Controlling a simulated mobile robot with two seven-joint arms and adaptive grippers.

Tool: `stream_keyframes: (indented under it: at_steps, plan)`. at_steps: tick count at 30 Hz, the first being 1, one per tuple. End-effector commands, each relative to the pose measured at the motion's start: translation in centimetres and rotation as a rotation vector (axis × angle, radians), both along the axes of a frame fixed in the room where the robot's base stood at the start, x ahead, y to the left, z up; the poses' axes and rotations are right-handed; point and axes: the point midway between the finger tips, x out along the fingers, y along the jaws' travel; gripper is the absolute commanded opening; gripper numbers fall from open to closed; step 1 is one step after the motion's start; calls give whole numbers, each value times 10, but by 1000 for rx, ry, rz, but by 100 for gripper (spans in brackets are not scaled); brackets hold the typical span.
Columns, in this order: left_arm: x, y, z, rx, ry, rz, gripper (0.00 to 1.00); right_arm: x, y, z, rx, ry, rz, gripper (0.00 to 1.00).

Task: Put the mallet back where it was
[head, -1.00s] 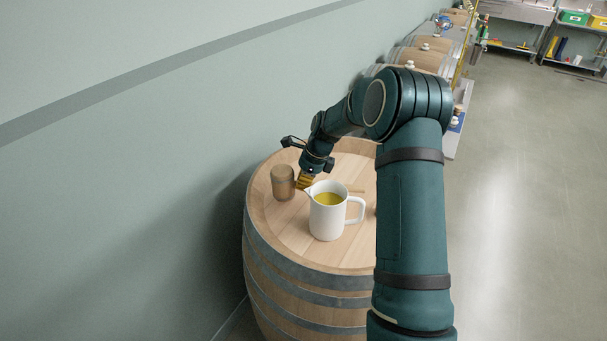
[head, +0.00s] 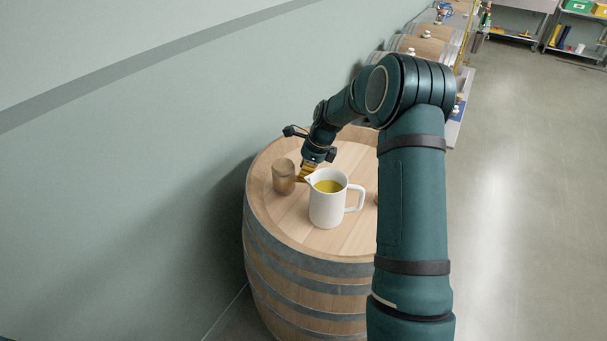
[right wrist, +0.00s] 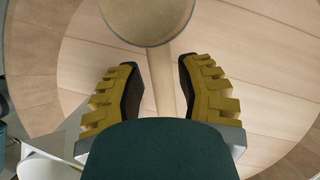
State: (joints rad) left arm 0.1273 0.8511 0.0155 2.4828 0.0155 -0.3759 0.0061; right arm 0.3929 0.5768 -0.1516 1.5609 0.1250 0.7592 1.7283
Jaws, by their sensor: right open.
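The wooden mallet rests on the barrel top (head: 340,240). Its round head (head: 284,176) stands at the left part of the top, left of a white jug. In the right wrist view the mallet's head (right wrist: 146,14) is at the top edge and its pale handle (right wrist: 162,80) runs down between my fingers. My right gripper (head: 306,174) is low beside the mallet head, behind the jug. In the right wrist view it (right wrist: 158,88) is open, with one yellow-padded finger on each side of the handle and gaps to both. My left gripper is not in view.
The white jug (head: 325,207) with yellow liquid stands close in front of my right gripper, its handle to the right. A plain wall (head: 120,190) rises on the left. Several barrels (head: 432,50) lie along the wall behind. Floor on the right (head: 520,200) is clear.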

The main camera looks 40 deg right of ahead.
Motion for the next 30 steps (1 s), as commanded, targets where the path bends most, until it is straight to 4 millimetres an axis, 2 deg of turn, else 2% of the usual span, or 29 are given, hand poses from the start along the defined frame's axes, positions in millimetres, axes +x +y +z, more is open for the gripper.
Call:
stream_keyframes:
  at_steps: [6, 13, 19, 30]
  plan:
    - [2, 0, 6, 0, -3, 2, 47, -10, -10, 46, -1, -4, 0, 35]
    - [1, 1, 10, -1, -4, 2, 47, -18, -19, 82, -1, -3, -1, 35]
    - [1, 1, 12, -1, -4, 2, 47, -22, -22, 95, 1, -1, 0, 35]
    - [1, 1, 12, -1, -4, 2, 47, -22, -22, 96, 1, -1, 0, 35]
